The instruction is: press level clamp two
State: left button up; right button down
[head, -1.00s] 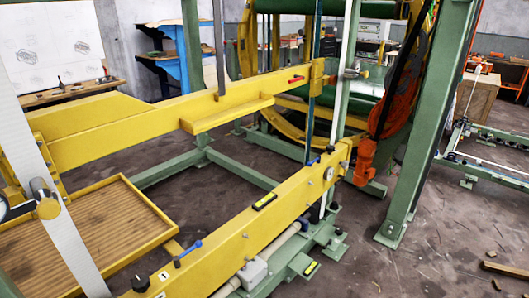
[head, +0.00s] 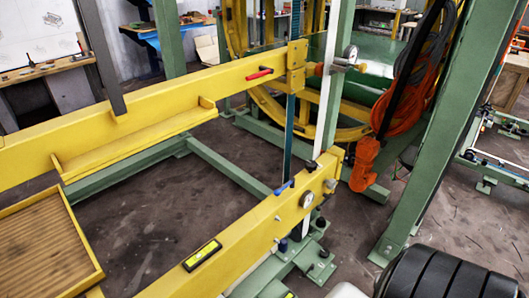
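A small blue lever (head: 285,187) sits on the near yellow beam (head: 235,238), close to its far end beside the upright posts. A red lever (head: 259,75) sits on the far yellow beam (head: 120,118), left of its yellow end bracket. I cannot read a number on either, so I cannot tell which is clamp two. A yellow-framed level vial (head: 203,255) lies on the near beam. Neither gripper shows; a black ribbed part at the lower right seems to be my own arm.
A green post (head: 435,140) stands at the right. An orange-red bracket (head: 364,167) hangs beside the beam end. A yellow-edged ribbed tray (head: 38,250) is at the lower left. Bare floor (head: 160,225) shows between the beams.

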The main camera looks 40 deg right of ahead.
aim_at(292, 183)
jog(key=i+l, duration=0.1)
jog(key=l, duration=0.45)
jog(key=i+l, duration=0.1)
jog(key=l, duration=0.4)
jog(key=i+l, duration=0.1)
jog(key=l, duration=0.45)
jog(key=i+l, duration=0.1)
jog(key=l, duration=0.45)
jog(key=i+u, duration=0.05)
